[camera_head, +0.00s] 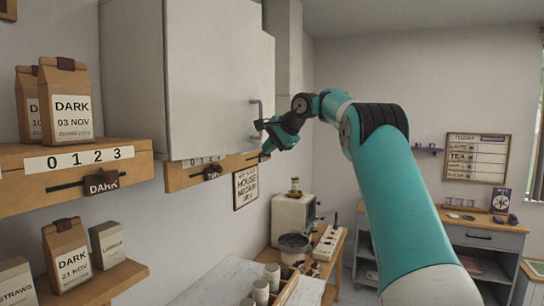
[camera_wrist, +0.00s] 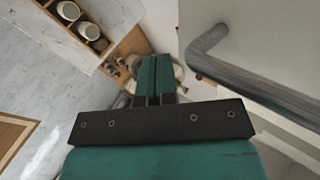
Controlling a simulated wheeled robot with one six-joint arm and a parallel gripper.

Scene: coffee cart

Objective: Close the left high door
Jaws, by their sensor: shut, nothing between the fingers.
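The white high cabinet (camera_head: 133,75) hangs on the left wall. Its pale door panel (camera_head: 215,70) carries a grey bar handle (camera_head: 256,108) near its right edge. A step in the upper right outline shows another surface behind this panel; I cannot tell exactly how far the door stands open. My gripper (camera_head: 266,136) is beside the handle, close to the panel's lower right part. In the wrist view my gripper (camera_wrist: 156,72) is shut and empty, with the handle (camera_wrist: 250,75) to its right, outside the fingers. I cannot tell whether the gripper touches the door.
A wooden rail (camera_head: 215,170) runs below the cabinet. Coffee bags (camera_head: 66,102) stand on a shelf at left. A grey cabinet (camera_head: 485,240) stands at the back right.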

